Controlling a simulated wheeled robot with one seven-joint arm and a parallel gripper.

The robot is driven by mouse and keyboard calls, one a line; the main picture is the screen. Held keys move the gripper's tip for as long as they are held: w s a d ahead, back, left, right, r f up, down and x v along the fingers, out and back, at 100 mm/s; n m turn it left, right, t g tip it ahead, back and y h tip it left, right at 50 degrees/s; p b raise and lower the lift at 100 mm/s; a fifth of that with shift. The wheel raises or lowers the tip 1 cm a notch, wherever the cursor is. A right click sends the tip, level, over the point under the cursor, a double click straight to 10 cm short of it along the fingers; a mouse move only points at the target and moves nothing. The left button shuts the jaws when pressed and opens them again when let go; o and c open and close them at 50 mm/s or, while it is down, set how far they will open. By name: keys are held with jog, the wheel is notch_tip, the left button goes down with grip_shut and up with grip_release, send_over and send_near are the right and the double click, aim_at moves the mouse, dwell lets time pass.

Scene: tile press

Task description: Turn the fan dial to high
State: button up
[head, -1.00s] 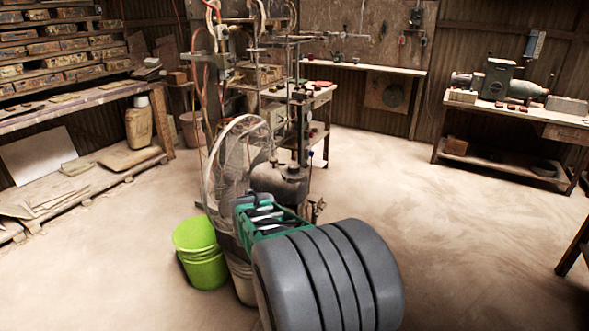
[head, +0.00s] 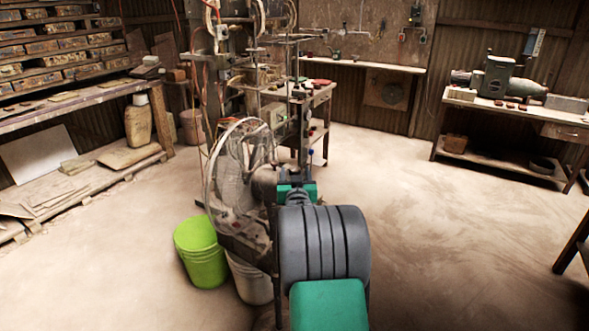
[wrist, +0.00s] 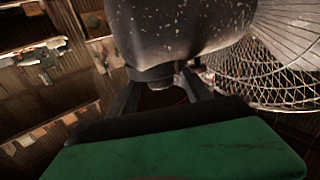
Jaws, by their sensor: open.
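The fan (head: 235,165) stands left of centre in the head view, with a round wire cage and a motor housing (head: 264,184) behind it. In the wrist view the grey, speckled motor housing (wrist: 185,28) fills the top, and the fan cage (wrist: 285,75) is at the right. A dark knob-like piece (wrist: 152,75) projects from the housing's lower end; it may be the dial, but I see no markings. My gripper (wrist: 162,88) is open, its two dark fingers spread on either side of that piece. I cannot tell whether they touch it. In the head view my arm hides the fingers.
A lime-green bucket (head: 201,252) and a pale bucket (head: 250,279) stand on the floor below the fan. A tall frame with pipes and cables rises behind it. A workbench (head: 510,118) stands at the far right.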

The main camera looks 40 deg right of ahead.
jog(key=shift+x, duration=0.95)
grip_shut()
